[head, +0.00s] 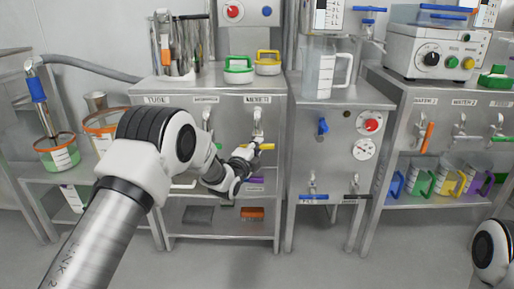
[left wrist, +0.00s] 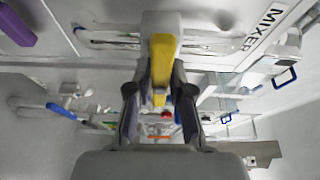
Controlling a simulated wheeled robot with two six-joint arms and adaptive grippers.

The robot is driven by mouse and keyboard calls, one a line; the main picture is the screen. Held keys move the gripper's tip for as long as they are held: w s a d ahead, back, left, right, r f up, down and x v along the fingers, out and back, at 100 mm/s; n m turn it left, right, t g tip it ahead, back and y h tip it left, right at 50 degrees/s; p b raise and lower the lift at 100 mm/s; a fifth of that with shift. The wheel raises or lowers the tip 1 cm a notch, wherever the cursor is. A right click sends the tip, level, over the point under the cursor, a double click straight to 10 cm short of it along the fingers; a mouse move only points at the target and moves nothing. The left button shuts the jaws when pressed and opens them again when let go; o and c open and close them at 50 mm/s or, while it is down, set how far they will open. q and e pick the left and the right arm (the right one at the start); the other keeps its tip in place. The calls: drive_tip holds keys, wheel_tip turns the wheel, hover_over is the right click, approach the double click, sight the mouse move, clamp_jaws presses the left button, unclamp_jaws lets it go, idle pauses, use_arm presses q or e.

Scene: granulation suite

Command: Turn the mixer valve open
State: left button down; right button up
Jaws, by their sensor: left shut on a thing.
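The mixer valve has a yellow lever (left wrist: 162,62) in the left wrist view, beside a label reading MIXER (left wrist: 263,27). In the head view the yellow lever (head: 267,147) shows at the front of the middle steel cabinet, pointing right. My left gripper (head: 250,155) is at this lever. In the left wrist view my left gripper (left wrist: 160,108) has a finger on each side of the yellow lever and is shut on it. The fingers partly hide the lever in the head view. My right gripper is out of view; only part of my right arm shows at the right edge.
Green-handled (head: 238,70) and yellow-handled (head: 268,63) containers stand on the cabinet top. A clear jug (head: 318,68) stands to the right, above a red knob (head: 371,125). An orange valve lever (head: 428,137) is further right. A lower shelf (head: 185,233) runs beneath the valves. The front floor is clear.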

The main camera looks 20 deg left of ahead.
use_arm(q)
drive_tip(key=n+t, duration=0.1)
drive_tip(key=n, duration=0.3)
drive_tip(key=n+t+y, duration=0.1)
drive_tip(key=n, duration=0.1)
drive_tip(key=n+t+y, duration=0.1)
drive_tip(key=n, duration=0.2)
drive_tip(key=n+y, duration=0.1)
drive_tip(key=n, duration=0.2)
drive_tip(key=n+y, duration=0.1)
drive_tip(key=n, duration=0.2)
drive_tip(key=shift+n+t+y, duration=0.3)
drive_tip(key=shift+t+y, duration=0.1)
drive_tip(key=n+y, duration=0.3)
drive_tip(key=n, duration=0.3)
drive_tip(key=shift+n+g+y, duration=0.3)
drive_tip(key=shift+n+y, duration=0.1)
drive_tip(key=shift+n, duration=0.1)
drive_tip(key=c, duration=1)
unclamp_jaws()
drive_tip(key=shift+c, duration=0.2)
drive_tip(key=shift+s+f, duration=0.1)
